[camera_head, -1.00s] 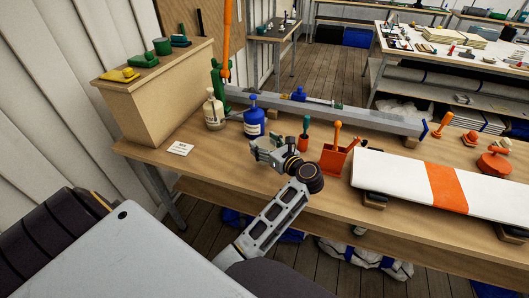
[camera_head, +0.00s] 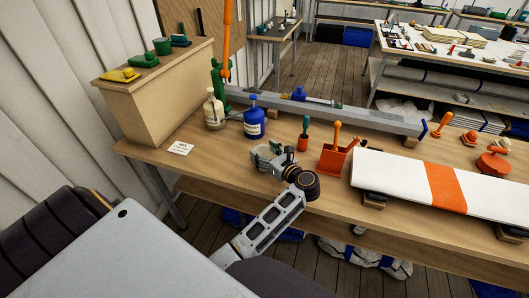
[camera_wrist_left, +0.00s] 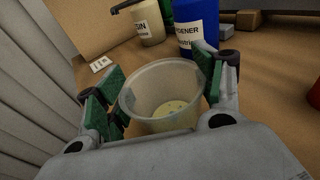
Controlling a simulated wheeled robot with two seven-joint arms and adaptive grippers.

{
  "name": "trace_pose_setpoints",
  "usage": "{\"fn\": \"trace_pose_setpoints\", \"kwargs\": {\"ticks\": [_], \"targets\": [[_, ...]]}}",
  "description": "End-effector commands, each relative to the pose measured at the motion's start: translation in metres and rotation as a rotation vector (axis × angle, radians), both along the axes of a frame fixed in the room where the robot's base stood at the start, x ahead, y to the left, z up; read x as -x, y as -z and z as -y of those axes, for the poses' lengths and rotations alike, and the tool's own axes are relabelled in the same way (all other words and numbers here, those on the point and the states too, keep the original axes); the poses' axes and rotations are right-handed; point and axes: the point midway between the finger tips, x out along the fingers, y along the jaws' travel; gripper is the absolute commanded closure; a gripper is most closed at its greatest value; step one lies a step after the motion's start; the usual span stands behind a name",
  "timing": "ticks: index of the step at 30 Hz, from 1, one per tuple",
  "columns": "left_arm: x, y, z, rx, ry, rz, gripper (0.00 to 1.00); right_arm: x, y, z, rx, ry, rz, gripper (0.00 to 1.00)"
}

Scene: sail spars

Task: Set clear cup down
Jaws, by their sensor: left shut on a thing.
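The clear cup (camera_wrist_left: 165,92) is a translucent, open-topped cup with a little yellowish material at its bottom, seen in the left wrist view. My left gripper (camera_wrist_left: 160,95) is shut on it, with green pads on either side of its wall. In the head view the left gripper (camera_head: 268,158) is over the front part of the workbench (camera_head: 225,160), and the cup is mostly hidden by the gripper. The cup looks upright; whether its base touches the bench I cannot tell. My right gripper is not in view.
A blue hardener bottle (camera_head: 254,122) and a cream resin bottle (camera_head: 213,112) stand behind the gripper. A white label card (camera_head: 180,149) lies to the left. An orange box (camera_head: 332,158) and a white board with an orange band (camera_head: 400,176) are to the right.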

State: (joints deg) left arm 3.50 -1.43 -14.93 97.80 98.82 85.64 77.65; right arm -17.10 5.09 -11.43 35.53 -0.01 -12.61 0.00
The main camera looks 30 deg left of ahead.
Motion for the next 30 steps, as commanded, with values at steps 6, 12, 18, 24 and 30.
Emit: {"fn": "trace_pose_setpoints", "kwargs": {"ticks": [6, 12, 18, 24, 30], "targets": [[0.0, 0.001, 0.0, 0.0, 0.0, 0.001, 0.56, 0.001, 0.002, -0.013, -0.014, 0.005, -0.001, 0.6], [0.0, 0.002, 0.0, 0.001, 0.0, 0.0, 0.25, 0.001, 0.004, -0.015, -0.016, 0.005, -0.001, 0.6], [0.0, 0.002, 0.0, 0.0, 0.0, 0.0, 0.1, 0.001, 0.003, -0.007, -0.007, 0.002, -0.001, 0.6], [0.0, 0.002, 0.0, 0.0, 0.0, 0.0, 0.1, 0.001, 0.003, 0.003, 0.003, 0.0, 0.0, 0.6], [0.0, 0.001, 0.0, 0.0, 0.0, 0.0, 0.1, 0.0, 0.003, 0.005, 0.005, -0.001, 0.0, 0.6]]}}
